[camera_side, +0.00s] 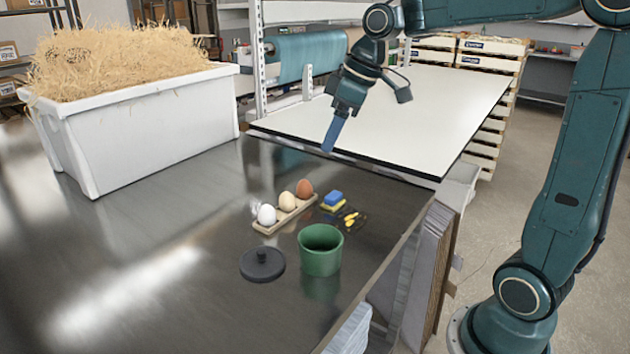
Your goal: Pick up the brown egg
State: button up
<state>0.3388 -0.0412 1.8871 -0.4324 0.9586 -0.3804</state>
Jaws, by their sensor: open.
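The brown egg (305,188) sits at the far right end of a small tan holder (275,228) on the dark metal table. A cream egg (287,201) and a white egg (267,214) sit beside it in the same row. My gripper (328,150) is well above the table, up and to the right of the brown egg in the picture, and touches nothing. Its blue fingers point down and slightly left. They are seen nearly edge-on, so the gap between them is hidden. The gripper is open and holds nothing visible.
A green pot (320,258) stands in front of the eggs, with a dark lid (262,263) left of it. A white straw-filled bin (150,130) stands left. The table's left front is clear.

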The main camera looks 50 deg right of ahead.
jog(key=w+d+f+n, duration=0.2)
jog(key=w+d+f, duration=0.1)
jog(key=w+d, duration=0.3)
jog(key=n+g+y, duration=0.1)
jog(key=n+y, duration=0.1)
send_near(307, 183)
notch_tip(307, 183, up, 3)
jog(key=d, duration=0.1)
jog(key=shift+s+d+r, duration=0.15)
jog(key=shift+s, duration=0.1)
jog(key=shift+x, duration=4.3)
jog(key=shift+d, duration=0.1)
jog(key=shift+x, duration=2.7)
jog(key=shift+d, duration=0.1)
